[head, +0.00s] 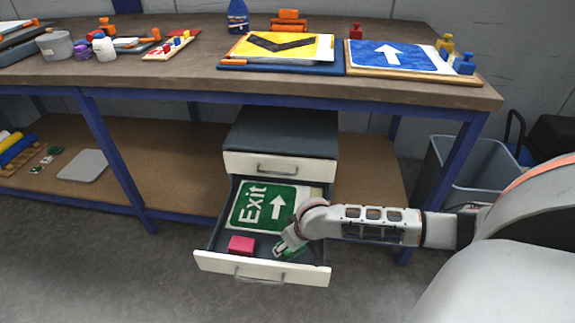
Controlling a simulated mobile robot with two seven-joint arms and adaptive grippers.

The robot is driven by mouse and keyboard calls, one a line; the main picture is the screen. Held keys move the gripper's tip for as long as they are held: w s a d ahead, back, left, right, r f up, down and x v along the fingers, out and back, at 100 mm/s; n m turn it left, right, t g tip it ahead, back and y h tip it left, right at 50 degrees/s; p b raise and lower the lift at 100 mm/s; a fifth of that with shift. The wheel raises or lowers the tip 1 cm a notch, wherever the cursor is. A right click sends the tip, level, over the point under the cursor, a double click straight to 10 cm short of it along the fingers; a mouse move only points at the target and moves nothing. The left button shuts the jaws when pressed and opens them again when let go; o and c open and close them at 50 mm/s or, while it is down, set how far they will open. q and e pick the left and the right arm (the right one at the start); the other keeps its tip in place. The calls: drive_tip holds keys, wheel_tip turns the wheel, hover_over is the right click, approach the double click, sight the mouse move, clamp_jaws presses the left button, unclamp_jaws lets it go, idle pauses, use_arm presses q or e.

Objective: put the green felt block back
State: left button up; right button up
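My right gripper (284,247) reaches down into the open lower drawer (262,266) of the cabinet under the workbench. A small green thing (295,252) shows right at its fingers, partly hidden by them. It may be the green felt block, but it is too small and covered to be sure. I cannot tell whether the fingers are closed on it. A green Exit sign (262,204) with a white arrow lies in the back of the drawer. A pink-red block (241,245) sits at the drawer's front left. My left gripper is not in view.
The upper drawer (279,166) is shut. The workbench (190,65) holds an arrow sign (390,56), a yellow sign (282,46), bottles and small tools. A grey bin (470,160) stands at the right. Bench legs flank the cabinet. The floor before the drawer is clear.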

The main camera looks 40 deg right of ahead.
drive_tip(key=f, duration=0.3)
drive_tip(key=shift+s+b, duration=0.3)
drive_tip(key=shift+b, duration=0.05)
drive_tip(key=shift+f, duration=0.3)
drive_tip(key=shift+w+r, duration=0.25)
drive_tip(key=shift+r, duration=0.15)
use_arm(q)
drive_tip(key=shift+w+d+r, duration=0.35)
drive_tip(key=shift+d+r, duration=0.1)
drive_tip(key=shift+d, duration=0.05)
use_arm(e)
drive_tip(key=shift+f, duration=0.1)
drive_tip(key=shift+f, duration=0.1)
drive_tip(key=o, duration=0.7)
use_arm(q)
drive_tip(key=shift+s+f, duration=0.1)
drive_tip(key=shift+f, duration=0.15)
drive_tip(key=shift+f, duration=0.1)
